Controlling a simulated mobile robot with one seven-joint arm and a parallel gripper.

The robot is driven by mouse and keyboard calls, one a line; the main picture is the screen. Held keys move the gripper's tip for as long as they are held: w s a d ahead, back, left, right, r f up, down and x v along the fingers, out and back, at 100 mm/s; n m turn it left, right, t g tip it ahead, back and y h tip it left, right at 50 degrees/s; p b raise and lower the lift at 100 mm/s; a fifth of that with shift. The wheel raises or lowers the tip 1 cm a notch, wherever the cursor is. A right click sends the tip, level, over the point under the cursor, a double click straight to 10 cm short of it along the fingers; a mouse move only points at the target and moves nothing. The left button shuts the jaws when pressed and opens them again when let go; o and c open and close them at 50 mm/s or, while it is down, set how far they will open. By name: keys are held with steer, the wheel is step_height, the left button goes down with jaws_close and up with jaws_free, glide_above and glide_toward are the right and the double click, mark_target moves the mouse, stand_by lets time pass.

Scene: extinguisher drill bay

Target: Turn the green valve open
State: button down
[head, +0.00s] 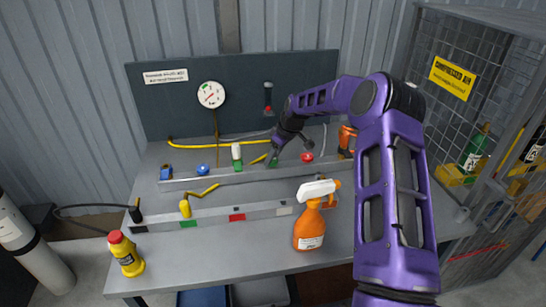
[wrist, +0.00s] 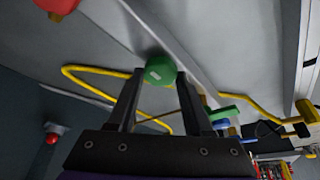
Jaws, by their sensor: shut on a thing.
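The green valve (wrist: 160,70) has a round green knob with a small pale mark on top. In the wrist view it sits between the tips of my gripper (wrist: 160,78), which is shut on it. In the head view my gripper (head: 276,154) reaches down to the rail at the back of the bench, and only a little of the green valve (head: 272,162) shows beside the fingers. How far the valve is turned I cannot tell.
A blue valve (head: 202,169) and a red valve (head: 307,157) stand along the same rail, with a white-and-green item (head: 237,156) between. A yellow hose (head: 205,143) runs behind. An orange spray bottle (head: 310,228) and yellow bottle (head: 127,256) stand in front. A gauge (head: 210,94) hangs above.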

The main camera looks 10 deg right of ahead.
stand_by(0.4)
steer(key=shift+c, duration=1.5)
jaws_free()
steer(key=v, duration=1.7)
steer(key=shift+r, duration=0.2)
steer(key=shift+d, duration=0.1)
